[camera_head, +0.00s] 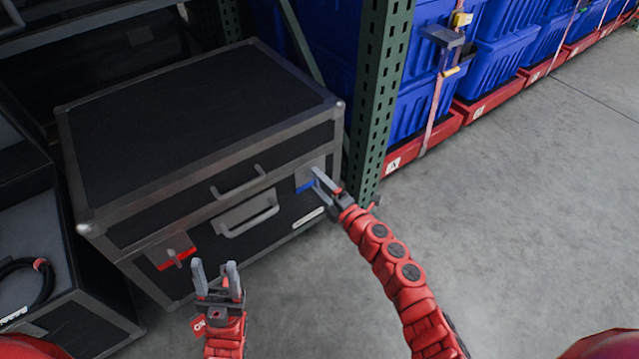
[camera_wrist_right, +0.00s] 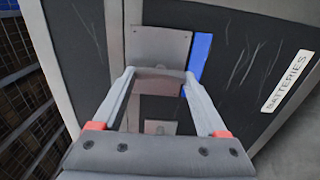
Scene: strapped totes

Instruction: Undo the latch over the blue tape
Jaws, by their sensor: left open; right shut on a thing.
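A black case (camera_head: 200,120) with grey metal edges stands with its lid down. On its front right, a grey latch plate (camera_head: 309,176) sits beside a strip of blue tape (camera_head: 306,187). My right gripper (camera_head: 320,180) is at this latch. In the right wrist view, the blue tape (camera_wrist_right: 201,58) lies just right of the upper latch plate (camera_wrist_right: 160,48), and my right gripper (camera_wrist_right: 160,76) is closed on the latch, its fingertips partly hiding the lever. My left gripper (camera_head: 216,272) is open and empty in front of the case, near the red tape (camera_head: 177,259).
A handle (camera_head: 248,214) is on the case front. A white BATTERIES label (camera_wrist_right: 287,80) is right of the latch. A green rack post (camera_head: 382,90) stands close to the case's right side. An open case (camera_head: 90,325) is at left. The floor at right is clear.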

